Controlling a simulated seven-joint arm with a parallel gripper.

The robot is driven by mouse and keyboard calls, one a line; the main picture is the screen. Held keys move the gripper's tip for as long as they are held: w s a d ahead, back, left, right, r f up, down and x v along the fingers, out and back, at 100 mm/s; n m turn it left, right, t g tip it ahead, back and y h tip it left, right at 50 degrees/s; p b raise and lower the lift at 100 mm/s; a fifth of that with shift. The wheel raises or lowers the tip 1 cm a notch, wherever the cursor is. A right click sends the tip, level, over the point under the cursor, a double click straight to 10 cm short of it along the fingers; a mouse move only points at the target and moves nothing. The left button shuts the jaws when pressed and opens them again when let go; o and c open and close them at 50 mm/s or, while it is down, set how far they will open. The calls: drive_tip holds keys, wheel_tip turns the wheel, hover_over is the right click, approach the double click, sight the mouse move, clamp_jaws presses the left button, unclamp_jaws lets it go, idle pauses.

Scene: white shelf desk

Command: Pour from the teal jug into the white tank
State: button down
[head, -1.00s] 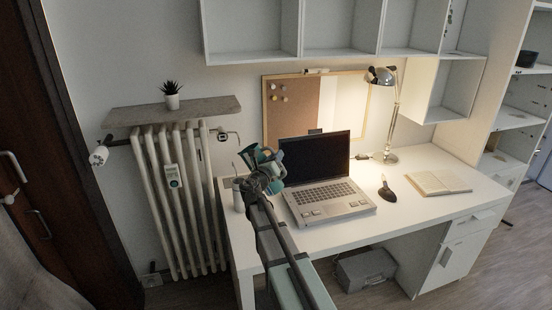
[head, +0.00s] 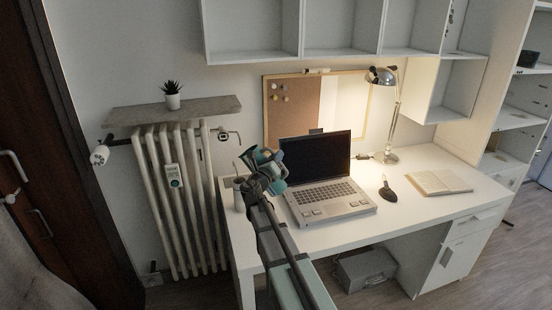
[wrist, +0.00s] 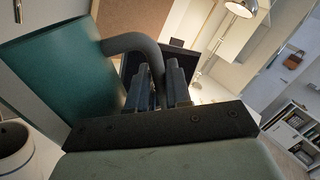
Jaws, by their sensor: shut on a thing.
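The teal jug (wrist: 55,75) fills the left of the wrist view, tilted, with its dark handle (wrist: 135,42) running to my fingers. My gripper (wrist: 158,75) is shut on that handle. In the head view, the jug (head: 248,157) shows as a small teal shape beside my gripper (head: 265,170), above the desk's left end. The white tank (head: 239,202) stands on the desk's left end, partly hidden behind my gripper. In the wrist view, the tank (wrist: 14,168) is cut off at the lower left, its round opening below the jug. I cannot see any liquid.
An open laptop (head: 325,195) stands just right of my gripper. A lit lamp (head: 390,155), a dark brush-like object (head: 387,192) and an open book (head: 440,182) lie further right. A radiator (head: 180,200) is left of the desk. Wall shelves (head: 340,55) hang above.

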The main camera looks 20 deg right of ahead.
sight(267, 150)
drive_tip(key=shift+w+a+f+n, duration=0.1)
drive_tip(key=shift+n, duration=0.45)
drive_tip(key=shift+a+f+n, duration=0.1)
drive_tip(key=shift+n, duration=0.45)
idle(0.6)
drive_tip(key=shift+w+a+r+n+t+y, duration=0.1)
drive_tip(key=shift+w+a+r+n+t, duration=0.15)
drive_tip(key=shift+a+r+n, duration=0.4)
drive_tip(key=shift+w+a+r+n+t+y, duration=0.15)
drive_tip(key=shift+r+n, duration=0.25)
drive_tip(key=shift+n, duration=0.55)
drive_tip(key=shift+w+a+r+n+t+y, duration=0.1)
drive_tip(key=shift+w+a+r+n+t, duration=0.25)
drive_tip(key=shift+r+n, duration=0.35)
idle(4.0)
